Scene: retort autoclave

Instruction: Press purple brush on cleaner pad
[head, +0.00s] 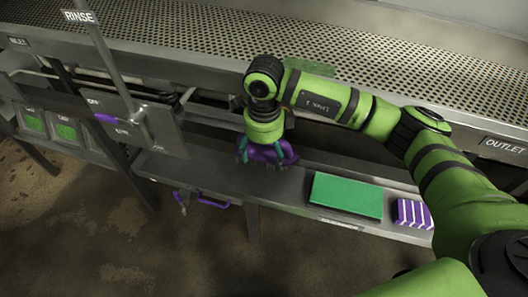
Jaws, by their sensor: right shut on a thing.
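My right gripper (264,160) is in the middle of the head view, at the end of the green arm that comes in from the right. It points down over the metal shelf (285,184) and is shut on the purple brush (270,152). The fingers and the wrist partly hide the brush, and I cannot tell whether its underside touches the shelf. A flat green pad (346,195), likely the cleaner pad, lies on the shelf to the right of the brush, apart from it. My left gripper is not in view.
A purple-and-white striped block (413,214) sits right of the green pad. A perforated metal conveyor (200,42) runs behind the shelf. A control box with a post and RINSE sign (79,16) stands at the left. A purple-handled tool (213,202) hangs below the shelf's front edge.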

